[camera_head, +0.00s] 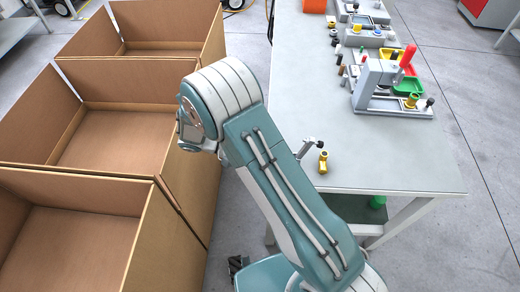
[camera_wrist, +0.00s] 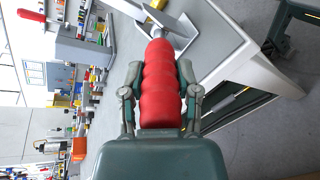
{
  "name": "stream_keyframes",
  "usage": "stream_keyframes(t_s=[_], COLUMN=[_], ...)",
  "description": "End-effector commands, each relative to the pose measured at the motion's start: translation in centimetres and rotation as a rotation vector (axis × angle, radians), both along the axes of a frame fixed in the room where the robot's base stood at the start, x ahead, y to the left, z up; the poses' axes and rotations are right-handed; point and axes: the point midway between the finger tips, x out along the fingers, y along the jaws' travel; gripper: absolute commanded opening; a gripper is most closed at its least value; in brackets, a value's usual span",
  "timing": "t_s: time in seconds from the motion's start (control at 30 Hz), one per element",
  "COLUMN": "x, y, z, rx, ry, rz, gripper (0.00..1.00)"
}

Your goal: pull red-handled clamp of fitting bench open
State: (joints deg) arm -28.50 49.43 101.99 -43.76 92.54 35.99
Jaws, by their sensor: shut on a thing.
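A red ribbed handle (camera_wrist: 160,85) fills the middle of the wrist view. My gripper (camera_wrist: 160,88) is shut on it, with one finger along each side. A short metal rod (camera_wrist: 157,33) comes out of the handle's far end, towards a grey metal part (camera_wrist: 177,33) at the bench. The bench (camera_head: 305,60) has a pale top, and its edge also shows in the wrist view (camera_wrist: 212,45). In the head view my arm hides my gripper and the held handle. A small metal piece (camera_head: 308,147) shows beside my arm at the bench edge; I cannot tell if it belongs to the clamp.
A brass fitting (camera_head: 323,162) stands near the bench's front left edge. Several open cardboard boxes (camera_head: 110,190) stand left of the bench. The bench's middle is clear.

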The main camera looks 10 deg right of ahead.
Motion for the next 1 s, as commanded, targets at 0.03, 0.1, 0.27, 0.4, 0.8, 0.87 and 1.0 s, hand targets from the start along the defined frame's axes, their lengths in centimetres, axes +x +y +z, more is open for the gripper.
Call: stream_keyframes(t_s=[0.03,0.1,0.27,0.4,0.8,0.87,1.0], x=[-0.2,-0.2,-0.17,-0.17,-0.13,-0.1,-0.05], y=[0.09,0.11,0.12,0.12,0.13,0.12,0.08], z=[-0.24,-0.38,-0.56,-0.65,-0.75,-0.7,-0.64], rx=[-0.016,-0.035,-0.057,-0.063,-0.061,-0.06,-0.061], ry=[0.009,0.014,0.02,0.021,0.021,0.02,0.019], rz=[-0.004,-0.004,-0.003,-0.003,-0.003,-0.002,-0.001], gripper=[0.0,0.0,0.0,0.0,0.76,0.76,0.76])
